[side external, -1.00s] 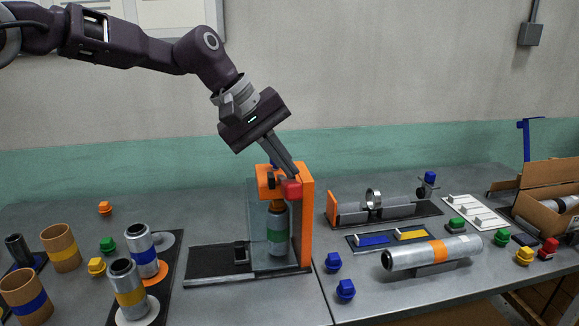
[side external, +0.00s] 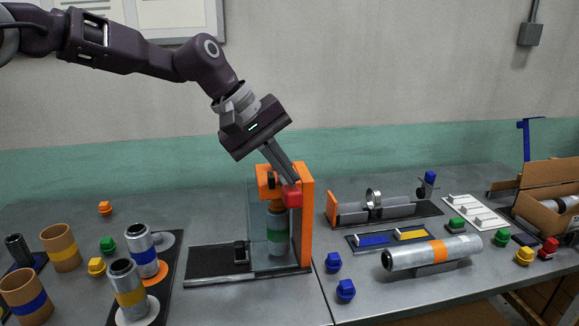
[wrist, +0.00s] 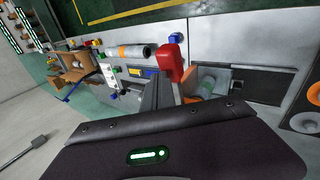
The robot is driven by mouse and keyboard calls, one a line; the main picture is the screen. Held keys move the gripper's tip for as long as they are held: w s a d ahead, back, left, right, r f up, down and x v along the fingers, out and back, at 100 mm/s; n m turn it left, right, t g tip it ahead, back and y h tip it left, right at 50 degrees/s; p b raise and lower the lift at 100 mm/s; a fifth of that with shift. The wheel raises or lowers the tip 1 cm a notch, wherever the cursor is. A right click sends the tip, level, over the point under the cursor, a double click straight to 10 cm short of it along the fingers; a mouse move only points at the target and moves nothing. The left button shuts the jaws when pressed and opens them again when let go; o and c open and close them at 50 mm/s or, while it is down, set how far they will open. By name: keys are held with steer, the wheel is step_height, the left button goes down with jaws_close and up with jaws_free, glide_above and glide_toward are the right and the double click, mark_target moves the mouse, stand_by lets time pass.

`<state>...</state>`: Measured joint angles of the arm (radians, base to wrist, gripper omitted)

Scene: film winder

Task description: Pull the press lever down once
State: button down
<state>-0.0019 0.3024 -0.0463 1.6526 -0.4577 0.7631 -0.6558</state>
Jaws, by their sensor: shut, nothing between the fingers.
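The orange press (side external: 306,235) stands upright on a dark base plate near the middle of the bench. Its lever ends in a red knob (side external: 292,195), which also shows in the wrist view (wrist: 172,58). A silver can with a green band (side external: 277,230) stands inside the press behind a clear panel. My gripper (side external: 294,180) is shut and empty, tilted down to the right, with its tips at the top of the red knob. I cannot tell whether they touch it. The fingers hide part of the lever and the press top.
Silver cans (side external: 129,290) and tan cups (side external: 60,248) stand at the left. A large silver cylinder (side external: 432,253) lies on a cradle at the right, with blue caps (side external: 345,290) before it. A cardboard box (side external: 545,205) is at the far right.

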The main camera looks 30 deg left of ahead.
mark_target(286, 190)
steer(key=shift+s+d+f, duration=0.25)
steer(key=shift+f, duration=0.35)
steer(key=shift+s+d+f, duration=0.2)
steer(key=shift+s+f, duration=0.05)
steer(key=shift+f, duration=0.3)
steer(key=shift+s+d+f, duration=0.25)
steer(key=shift+f, duration=0.35)
stand_by(2.0)
steer(key=shift+w+a+r, duration=0.55)
steer(key=shift+r, duration=0.75)
steer(key=shift+w+a+r, duration=0.5)
steer(key=shift+r, duration=0.8)
steer(key=shift+w+a+r, duration=0.55)
steer(key=shift+r, duration=0.75)
steer(key=r, duration=0.1)
steer(key=w+a+r, duration=0.1)
steer(key=r, duration=0.2)
steer(key=shift+w+a+r, duration=0.15)
steer(key=shift+w+a, duration=0.25)
